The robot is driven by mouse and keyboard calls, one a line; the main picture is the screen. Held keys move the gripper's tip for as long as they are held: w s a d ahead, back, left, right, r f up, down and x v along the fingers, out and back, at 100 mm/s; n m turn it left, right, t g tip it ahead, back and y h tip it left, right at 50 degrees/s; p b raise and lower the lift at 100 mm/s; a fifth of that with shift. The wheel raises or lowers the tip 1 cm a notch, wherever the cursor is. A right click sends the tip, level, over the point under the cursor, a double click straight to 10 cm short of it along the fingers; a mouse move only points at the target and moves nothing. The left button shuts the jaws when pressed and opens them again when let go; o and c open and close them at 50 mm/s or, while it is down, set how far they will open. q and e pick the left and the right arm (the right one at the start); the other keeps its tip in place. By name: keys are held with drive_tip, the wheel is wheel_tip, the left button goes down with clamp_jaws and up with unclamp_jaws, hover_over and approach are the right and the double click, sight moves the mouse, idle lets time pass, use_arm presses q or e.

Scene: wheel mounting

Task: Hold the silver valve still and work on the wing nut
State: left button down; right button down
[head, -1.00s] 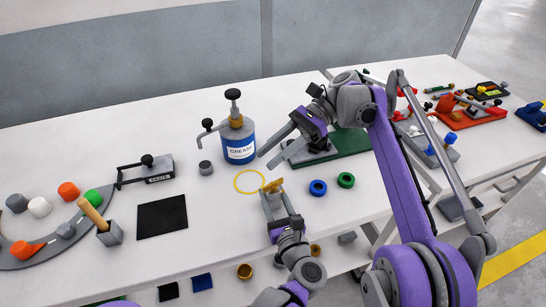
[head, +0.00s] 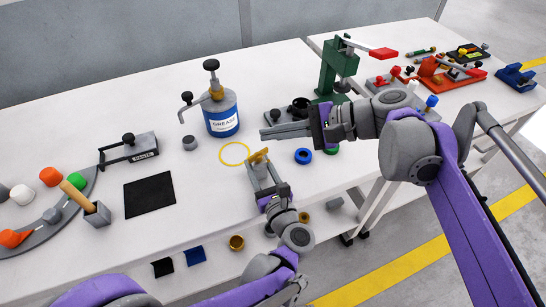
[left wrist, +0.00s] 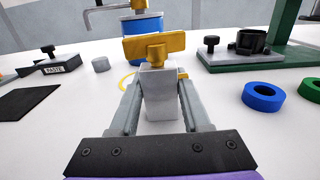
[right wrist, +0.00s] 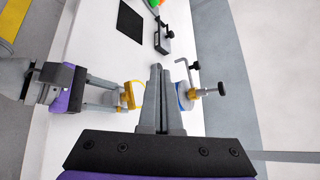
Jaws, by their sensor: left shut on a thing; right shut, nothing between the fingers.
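The silver valve (left wrist: 160,92) is a pale grey block standing upright between the fingers of my left gripper (head: 260,166), which is shut on it. The yellow wing nut (left wrist: 154,46) sits on top of the valve; it also shows in the head view (head: 259,155). My right gripper (head: 264,133) is shut and empty. Its fingers lie level, pointing left, above and behind the wing nut and apart from it. In the right wrist view the wing nut (right wrist: 129,97) and my left gripper are left of the right fingers (right wrist: 157,72).
A blue grease pump (head: 221,116) stands behind, with a grey cap (head: 190,143) beside it. A yellow ring (head: 221,151) lies on the table. A green press (head: 327,80) and a blue ring (head: 303,156) are to the right. A black mat (head: 149,195) lies left.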

drive_tip(key=s+d+f+t+h, duration=0.4)
drive_tip(key=s+d+f+t, duration=0.3)
drive_tip(key=s+t, duration=0.1)
approach(265, 153)
drive_tip(key=shift+m+h, duration=0.3)
drive_tip(key=shift+h, duration=0.1)
drive_tip(key=x, duration=0.5)
drive_tip(key=shift+s+a+f, duration=0.1)
drive_tip(key=shift+s+a, duration=0.05)
drive_tip(key=shift+a, duration=0.15)
drive_tip(key=shift+w+a, duration=0.35)
drive_tip(key=shift+w, duration=0.25)
